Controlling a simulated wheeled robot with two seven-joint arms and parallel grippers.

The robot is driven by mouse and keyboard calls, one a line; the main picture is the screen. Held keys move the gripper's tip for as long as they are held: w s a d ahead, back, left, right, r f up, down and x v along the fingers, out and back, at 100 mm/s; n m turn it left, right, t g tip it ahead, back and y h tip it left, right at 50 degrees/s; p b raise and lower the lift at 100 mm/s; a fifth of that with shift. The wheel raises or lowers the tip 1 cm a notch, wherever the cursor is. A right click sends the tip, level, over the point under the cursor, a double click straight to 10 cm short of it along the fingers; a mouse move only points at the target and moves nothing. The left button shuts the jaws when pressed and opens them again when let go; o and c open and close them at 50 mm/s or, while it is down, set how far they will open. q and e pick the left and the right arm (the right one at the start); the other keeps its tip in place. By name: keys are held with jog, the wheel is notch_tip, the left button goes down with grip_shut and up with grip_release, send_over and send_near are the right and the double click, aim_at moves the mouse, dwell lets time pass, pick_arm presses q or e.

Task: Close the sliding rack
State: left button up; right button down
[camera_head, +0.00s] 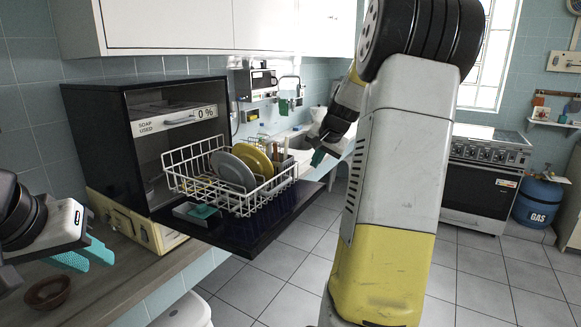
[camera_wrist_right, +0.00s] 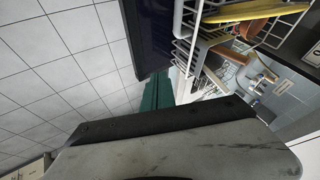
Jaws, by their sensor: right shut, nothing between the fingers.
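The sliding rack (camera_head: 185,168) is a white wire basket pulled out of a black dishwasher box (camera_head: 105,140). It sits over the lowered black door (camera_head: 255,240) and holds a grey plate (camera_head: 232,170) and a yellow plate (camera_head: 252,158). My right gripper (camera_head: 318,157) is shut and empty, just right of the rack's outer end; I cannot tell whether it touches. In the right wrist view its teal fingers (camera_wrist_right: 155,92) are near the rack's wires (camera_wrist_right: 187,35), partly hidden by the gripper body. My left gripper (camera_head: 98,262) is open and empty, left of the dishwasher above the counter.
A small brown bowl (camera_head: 47,292) lies on the counter below my left gripper. White cupboards (camera_head: 180,25) hang above. A sink counter (camera_head: 300,150) is behind the rack. The stove (camera_head: 485,175) and blue gas bottle (camera_head: 537,200) stand far right. Tiled floor in front is open.

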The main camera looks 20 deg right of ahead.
jog(key=x, duration=0.8)
jog(key=shift+w+a+f, duration=0.1)
jog(key=shift+w+f, duration=0.05)
jog(key=shift+f, duration=0.15)
jog(key=w+a, duration=0.2)
jog(key=w, duration=0.1)
jog(key=shift+w+a+f, duration=0.1)
jog(key=shift+w+f, duration=0.05)
jog(key=shift+w+a, duration=0.15)
